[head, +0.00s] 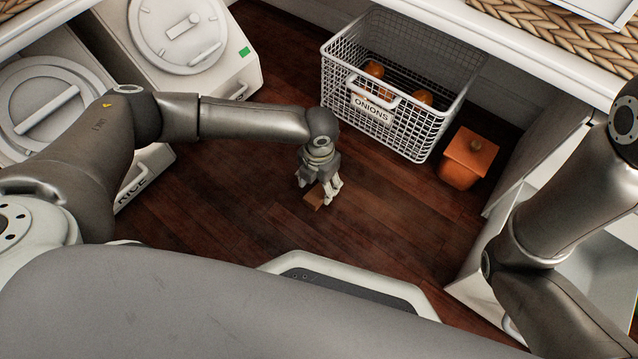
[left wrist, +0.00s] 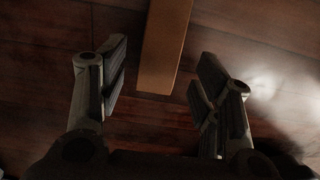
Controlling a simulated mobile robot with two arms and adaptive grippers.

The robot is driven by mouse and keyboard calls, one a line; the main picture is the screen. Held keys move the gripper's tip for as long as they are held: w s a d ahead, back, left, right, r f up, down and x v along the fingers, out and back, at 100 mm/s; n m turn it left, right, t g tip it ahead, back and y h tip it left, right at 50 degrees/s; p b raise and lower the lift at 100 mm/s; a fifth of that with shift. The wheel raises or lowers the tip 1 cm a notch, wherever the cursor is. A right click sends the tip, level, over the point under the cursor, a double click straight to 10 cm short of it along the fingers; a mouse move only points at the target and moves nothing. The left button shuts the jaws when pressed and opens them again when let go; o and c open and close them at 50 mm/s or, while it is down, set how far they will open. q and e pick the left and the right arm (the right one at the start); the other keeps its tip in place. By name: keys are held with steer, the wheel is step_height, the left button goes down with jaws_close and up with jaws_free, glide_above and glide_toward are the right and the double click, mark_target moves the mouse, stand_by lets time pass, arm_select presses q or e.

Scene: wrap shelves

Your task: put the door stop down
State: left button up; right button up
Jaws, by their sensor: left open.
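The door stop (head: 313,197) is a small brown wooden block on the dark wood floor. In the head view my left gripper (head: 328,194) is low over the floor, right beside the block, and hides part of it. In the left wrist view the door stop (left wrist: 163,50) runs in from the top edge, and its near end lies between the two open fingers of my left gripper (left wrist: 160,92). A gap shows between the block and each finger. My right arm comes in from the right, but its gripper is out of view.
A white wire basket (head: 418,142) labelled ONIONS stands behind my left gripper. An orange lidded pot (head: 467,160) stands right of it. White bins (head: 190,48) with round lids line the left side. A white box (head: 585,268) is at the right. Floor (head: 400,220) between them is clear.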

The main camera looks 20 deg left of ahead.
mark_target(320, 192)
arm_select(q)
step_height(320, 192, up, 9)
steer(key=p, duration=0.5)
steer(key=shift+d, duration=0.1)
